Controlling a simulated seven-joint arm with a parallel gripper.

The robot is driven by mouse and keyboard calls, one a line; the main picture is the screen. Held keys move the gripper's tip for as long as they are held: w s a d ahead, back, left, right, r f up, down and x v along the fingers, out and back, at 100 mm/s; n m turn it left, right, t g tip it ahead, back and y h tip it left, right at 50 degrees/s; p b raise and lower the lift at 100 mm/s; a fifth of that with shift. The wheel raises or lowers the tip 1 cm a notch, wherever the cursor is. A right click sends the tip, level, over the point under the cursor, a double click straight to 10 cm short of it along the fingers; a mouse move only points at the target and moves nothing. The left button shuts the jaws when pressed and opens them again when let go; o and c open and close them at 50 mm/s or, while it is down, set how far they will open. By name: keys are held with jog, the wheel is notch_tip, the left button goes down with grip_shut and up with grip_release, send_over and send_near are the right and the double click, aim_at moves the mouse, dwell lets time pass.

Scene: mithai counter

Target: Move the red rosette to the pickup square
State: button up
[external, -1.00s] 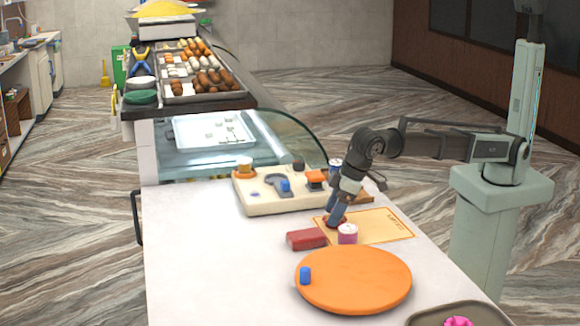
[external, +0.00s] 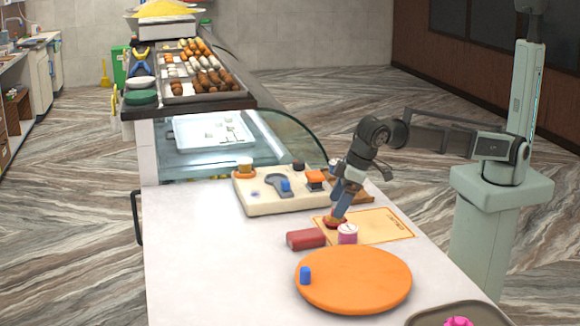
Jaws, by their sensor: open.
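The red rosette (external: 335,224) lies at the left end of the orange-yellow mat, which looks like the pickup square (external: 375,228) and has dark lettering along its right edge. My gripper (external: 338,215) is open and points down just over the rosette. It partly hides the rosette, and I cannot tell whether the fingers still touch it. The rosette's exact position relative to the mat's left edge is hard to make out.
A cream board (external: 270,205) with several pieces lies behind. The counter's left side is clear.

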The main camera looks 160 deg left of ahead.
jog(key=s+v, duration=0.1)
jog(key=v, duration=0.7)
jog(key=shift+w+a+r, duration=0.15)
jog(key=shift+w+r, duration=0.25)
jog(key=shift+w, duration=0.15)
jog(key=shift+w, duration=0.1)
